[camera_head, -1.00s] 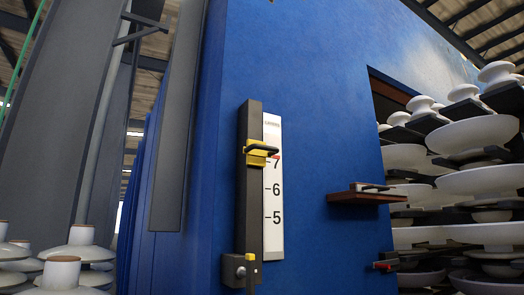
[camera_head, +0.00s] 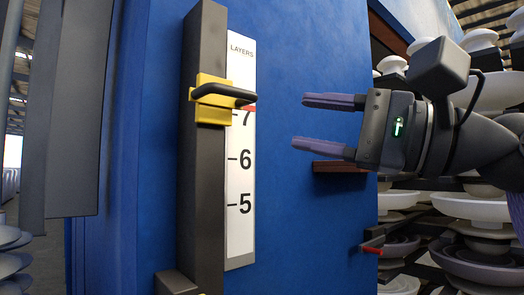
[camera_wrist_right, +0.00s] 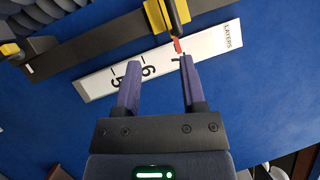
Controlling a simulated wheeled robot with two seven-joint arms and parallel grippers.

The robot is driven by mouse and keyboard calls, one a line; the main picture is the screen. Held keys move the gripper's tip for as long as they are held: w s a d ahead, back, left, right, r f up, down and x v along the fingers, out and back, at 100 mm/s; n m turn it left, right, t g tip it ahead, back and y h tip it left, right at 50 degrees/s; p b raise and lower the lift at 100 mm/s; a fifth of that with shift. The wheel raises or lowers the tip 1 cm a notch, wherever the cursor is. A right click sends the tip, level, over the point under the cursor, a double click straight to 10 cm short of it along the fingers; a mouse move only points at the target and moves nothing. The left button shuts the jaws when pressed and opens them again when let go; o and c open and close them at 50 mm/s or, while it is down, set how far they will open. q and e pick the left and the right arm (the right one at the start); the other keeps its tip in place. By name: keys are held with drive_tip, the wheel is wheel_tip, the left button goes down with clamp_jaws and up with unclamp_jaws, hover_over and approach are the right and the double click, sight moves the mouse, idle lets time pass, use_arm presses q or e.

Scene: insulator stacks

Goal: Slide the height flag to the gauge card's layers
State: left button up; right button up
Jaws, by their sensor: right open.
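The height flag is a yellow slider (camera_head: 210,100) with a black bar handle (camera_head: 224,95) and a red pointer (camera_head: 249,108). It sits on a dark upright rail (camera_head: 205,190), its pointer just above the 7 mark of the white LAYERS scale (camera_head: 240,225). My right gripper (camera_head: 299,121) is open and empty, right of the handle and apart from it, fingers pointing left. In the right wrist view, the slider (camera_wrist_right: 157,16) and red pointer (camera_wrist_right: 179,45) lie beyond the open fingers (camera_wrist_right: 160,62). The gauge card cannot be made out. My left gripper is out of view.
A brown ledge (camera_head: 340,167) juts from the blue wall (camera_head: 300,230) below my right gripper. A dark block (camera_head: 175,284) is at the rail's lower end. Stacked white insulators (camera_head: 480,208) stand at the right. The wall between scale and gripper is clear.

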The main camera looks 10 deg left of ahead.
sight(237, 94)
drive_tip(key=a+r+p, duration=0.1)
drive_tip(key=a, duration=0.2)
drive_tip(key=a+r+n+p, duration=0.1)
drive_tip(key=a+p, duration=0.1)
drive_tip(key=a, duration=0.1)
drive_tip(key=a+r+n+p, duration=0.1)
drive_tip(key=a+r, duration=0.1)
drive_tip(key=a, duration=0.1)
drive_tip(key=shift+a+h, duration=0.1)
drive_tip(key=shift+h, duration=0.3)
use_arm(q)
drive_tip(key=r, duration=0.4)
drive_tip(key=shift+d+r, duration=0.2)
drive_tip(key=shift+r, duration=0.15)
use_arm(e)
drive_tip(key=shift+f, duration=0.15)
drive_tip(key=shift+w, duration=0.1)
drive_tip(key=shift+c, duration=0.2)
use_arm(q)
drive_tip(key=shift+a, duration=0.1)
use_arm(e)
clamp_jaws()
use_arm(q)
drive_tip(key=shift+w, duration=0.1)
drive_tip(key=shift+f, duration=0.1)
